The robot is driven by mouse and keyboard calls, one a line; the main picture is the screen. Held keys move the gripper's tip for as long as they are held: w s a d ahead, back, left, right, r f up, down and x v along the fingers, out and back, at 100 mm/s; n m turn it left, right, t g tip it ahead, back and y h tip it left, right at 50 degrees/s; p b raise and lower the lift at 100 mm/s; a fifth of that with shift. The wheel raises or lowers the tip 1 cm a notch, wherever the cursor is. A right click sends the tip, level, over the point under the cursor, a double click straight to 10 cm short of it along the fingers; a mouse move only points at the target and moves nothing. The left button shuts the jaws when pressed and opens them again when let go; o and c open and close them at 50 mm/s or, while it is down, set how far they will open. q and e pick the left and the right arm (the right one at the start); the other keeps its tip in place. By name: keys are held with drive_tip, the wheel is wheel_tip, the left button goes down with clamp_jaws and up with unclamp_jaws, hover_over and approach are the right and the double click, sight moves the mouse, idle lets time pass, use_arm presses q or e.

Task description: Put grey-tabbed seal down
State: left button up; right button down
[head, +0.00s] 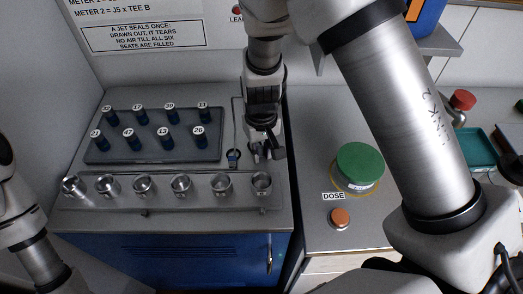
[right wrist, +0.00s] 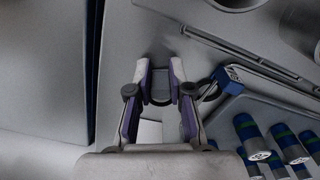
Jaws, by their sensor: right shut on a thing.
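My right gripper (head: 266,153) points down over the right side of the grey bench, between the vial rack and the bench's right edge. In the right wrist view its fingers (right wrist: 162,82) are closed in on a small flat grey piece (right wrist: 160,92), which looks like the grey-tabbed seal. In the head view the fingers hide most of that piece. I cannot tell whether it touches the bench. A blue-ended fixture (head: 233,158) with a thin rod is just left of the fingertips; it also shows in the right wrist view (right wrist: 232,76). My left gripper is out of view.
A dark rack (head: 100,157) holds several numbered blue vials. A row of metal cups (head: 181,184) sits in front, its right end near the gripper. To the right are a green-lidded jar (head: 360,163) and an orange button (head: 339,218). The grey counter (head: 308,125) behind them is clear.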

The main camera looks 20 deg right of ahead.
drive_tip(key=c, duration=1.1)
unclamp_jaws()
drive_tip(key=shift+w+f, duration=0.15)
drive_tip(key=shift+f, duration=0.05)
drive_tip(key=shift+o, duration=0.2)
